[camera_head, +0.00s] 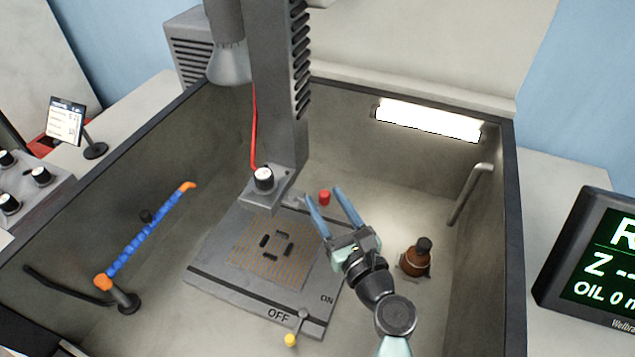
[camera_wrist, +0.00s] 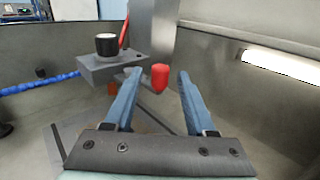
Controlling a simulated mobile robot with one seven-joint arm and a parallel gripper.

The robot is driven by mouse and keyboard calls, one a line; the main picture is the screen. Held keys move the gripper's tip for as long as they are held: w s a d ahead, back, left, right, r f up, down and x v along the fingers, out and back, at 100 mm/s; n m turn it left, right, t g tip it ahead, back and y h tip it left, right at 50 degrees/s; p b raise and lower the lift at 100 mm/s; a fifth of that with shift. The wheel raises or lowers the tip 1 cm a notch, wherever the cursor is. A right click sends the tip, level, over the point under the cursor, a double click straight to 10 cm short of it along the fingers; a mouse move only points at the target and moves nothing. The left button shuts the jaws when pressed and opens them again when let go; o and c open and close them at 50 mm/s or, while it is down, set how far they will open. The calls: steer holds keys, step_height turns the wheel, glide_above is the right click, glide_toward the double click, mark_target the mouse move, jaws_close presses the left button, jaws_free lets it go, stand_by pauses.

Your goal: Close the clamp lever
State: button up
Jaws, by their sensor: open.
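The clamp lever appears to be the short grey arm with a red knob (camera_head: 324,197) at the block (camera_head: 268,193) under the grey column. In the wrist view the red knob (camera_wrist: 160,78) shows between my two blue fingers, near their tips, and the block (camera_wrist: 108,69) is to the left. My gripper (camera_head: 322,193) is open, its fingers spread on either side of the knob. In the wrist view my gripper (camera_wrist: 159,73) shows a gap between each fingertip and the knob. How deep the knob sits between the fingers is hard to tell.
Below lies a grey plate (camera_head: 222,277) marked ON and OFF, with a yellow-tipped lever (camera_head: 290,340). A brown bottle (camera_head: 415,262) stands to the right. A blue hose (camera_head: 145,235) is at the left. Dark-rimmed tank walls (camera_head: 517,250) surround the area.

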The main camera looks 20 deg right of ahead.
steer(key=shift+w, duration=2.3)
jaws_close()
